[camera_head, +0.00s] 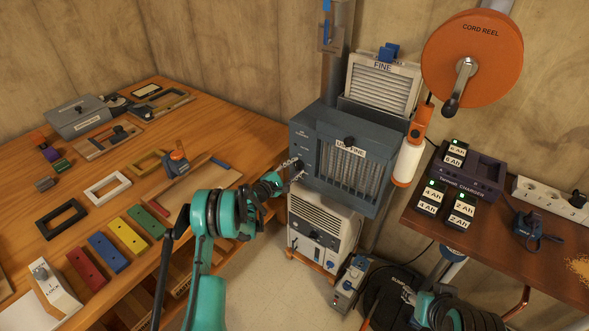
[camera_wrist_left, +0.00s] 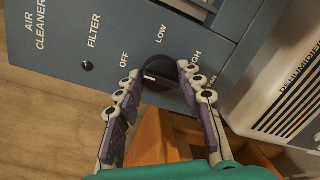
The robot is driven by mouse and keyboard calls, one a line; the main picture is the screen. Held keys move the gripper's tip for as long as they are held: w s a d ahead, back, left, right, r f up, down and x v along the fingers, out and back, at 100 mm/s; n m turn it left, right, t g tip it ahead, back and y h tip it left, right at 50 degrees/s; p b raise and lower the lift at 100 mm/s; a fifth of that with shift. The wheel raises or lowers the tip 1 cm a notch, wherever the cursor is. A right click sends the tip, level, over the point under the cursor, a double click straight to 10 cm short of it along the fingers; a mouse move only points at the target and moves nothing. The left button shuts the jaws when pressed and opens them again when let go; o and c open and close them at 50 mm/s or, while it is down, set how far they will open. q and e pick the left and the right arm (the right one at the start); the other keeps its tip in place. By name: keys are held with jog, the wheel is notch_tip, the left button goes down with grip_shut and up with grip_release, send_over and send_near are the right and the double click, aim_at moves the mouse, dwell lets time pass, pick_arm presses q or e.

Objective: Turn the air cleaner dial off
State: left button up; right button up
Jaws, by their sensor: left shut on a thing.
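The blue-grey air cleaner (camera_head: 315,120) stands against the wall in the head view, with a mesh front marked as a filter. Its black dial (camera_wrist_left: 160,88) sits on the side panel in the left wrist view, with OFF, LOW and HIGH printed around it. My left gripper (camera_wrist_left: 155,80) has its two fingers on opposite sides of the dial, shut on it. In the head view the left gripper (camera_head: 286,176) reaches the panel's lower left part. A short pale mark shows on the dial, but which label it points to is unclear. My right gripper is out of view.
A white dehumidifier (camera_head: 318,225) stands directly below the air cleaner. The wooden bench (camera_head: 225,125) at left holds frames, coloured blocks and tools. A charger table (camera_head: 500,240) stands at right, and an orange cord reel (camera_head: 490,45) hangs above it.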

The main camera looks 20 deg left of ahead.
pick_arm(q)
jog(key=o, duration=1.2)
jog(key=shift+c, duration=0.2)
jog(key=v, duration=1.2)
